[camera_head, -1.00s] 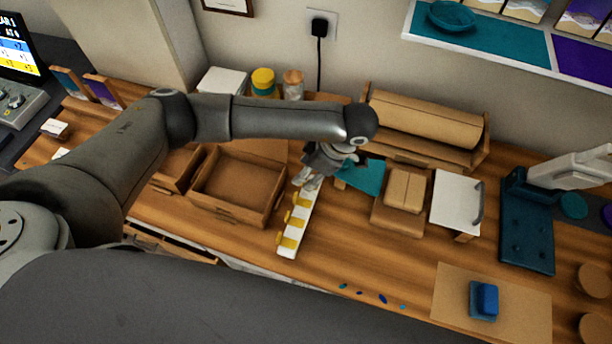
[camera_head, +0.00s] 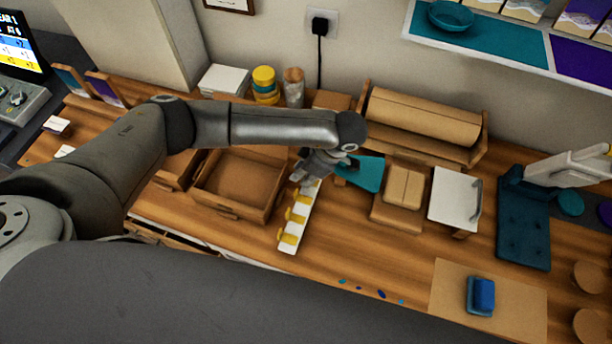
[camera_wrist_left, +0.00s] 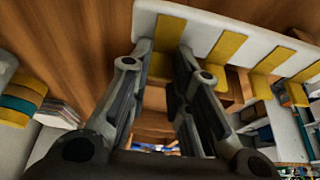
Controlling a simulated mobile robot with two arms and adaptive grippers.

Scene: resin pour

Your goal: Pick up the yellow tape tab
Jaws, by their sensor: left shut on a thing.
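A white strip (camera_head: 300,220) with several yellow tape tabs lies on the wooden table. My left gripper (camera_head: 308,178) is over the strip's far end, partly hiding it. In the left wrist view, the gripper (camera_wrist_left: 165,52) is shut on a yellow tape tab (camera_wrist_left: 160,66) at the strip's edge. That tab still meets the white strip (camera_wrist_left: 202,35). Other yellow tabs (camera_wrist_left: 227,46) stand along the strip to the right, clear of the fingers. My right gripper is not in view.
An open cardboard box (camera_head: 235,183) stands left of the strip. A teal sheet (camera_head: 366,175) and a cardboard block (camera_head: 402,188) lie to the right. A cardboard roll on a stand (camera_head: 424,115) is behind. The table in front of the block is mostly clear.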

